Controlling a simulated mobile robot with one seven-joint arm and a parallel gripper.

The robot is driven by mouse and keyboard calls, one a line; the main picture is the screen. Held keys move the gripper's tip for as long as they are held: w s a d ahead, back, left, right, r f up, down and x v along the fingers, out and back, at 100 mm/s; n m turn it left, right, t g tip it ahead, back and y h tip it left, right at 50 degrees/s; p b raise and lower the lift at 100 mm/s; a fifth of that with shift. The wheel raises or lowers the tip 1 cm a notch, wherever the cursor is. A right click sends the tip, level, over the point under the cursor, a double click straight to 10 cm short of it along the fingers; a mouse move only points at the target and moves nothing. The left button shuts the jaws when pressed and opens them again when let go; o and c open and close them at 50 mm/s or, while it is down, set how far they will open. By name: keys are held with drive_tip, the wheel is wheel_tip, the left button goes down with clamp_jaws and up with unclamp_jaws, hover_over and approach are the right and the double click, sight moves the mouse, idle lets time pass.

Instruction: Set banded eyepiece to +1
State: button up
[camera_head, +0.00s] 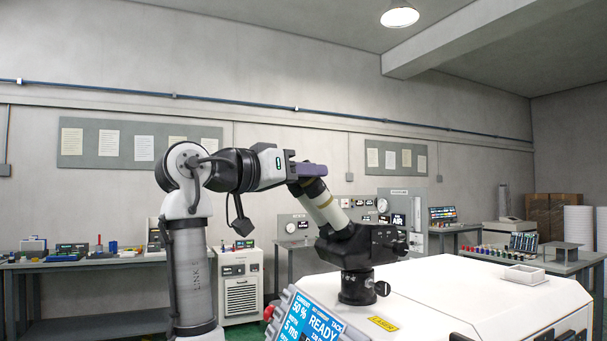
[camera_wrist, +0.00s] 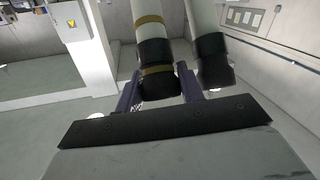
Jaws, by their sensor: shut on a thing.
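The banded eyepiece (camera_wrist: 158,88) is a black end on a white tube with tan bands, at the middle of the wrist view. My gripper (camera_wrist: 160,92) has its two purple fingers on either side of the black end and is shut on it. A second, plain eyepiece (camera_wrist: 213,62) stands just right of it, close to the right finger. In the head view the white tubes (camera_head: 322,204) rise up-left from a black microscope head (camera_head: 358,245), with my gripper (camera_head: 311,170) at their upper end. No dioptre scale or mark is readable.
The microscope stands on a white machine housing (camera_head: 470,290) with a blue READY screen (camera_head: 308,325) and a yellow LASER label (camera_head: 383,324). A small square tray (camera_head: 523,274) lies on its right part. Workbenches with equipment stand along the back wall.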

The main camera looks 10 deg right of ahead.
drive_tip(key=m+g+h, duration=0.1)
drive_tip(key=m+g, duration=0.5)
drive_tip(key=m, duration=0.1)
drive_tip(key=shift+h, duration=0.4)
drive_tip(key=o, duration=0.7)
drive_tip(key=a, duration=0.4)
drive_tip(key=a+b, duration=0.1)
drive_tip(key=a, duration=0.4)
drive_tip(key=s+a+b, duration=0.1)
drive_tip(key=a, duration=0.3)
drive_tip(key=shift+a, duration=0.4)
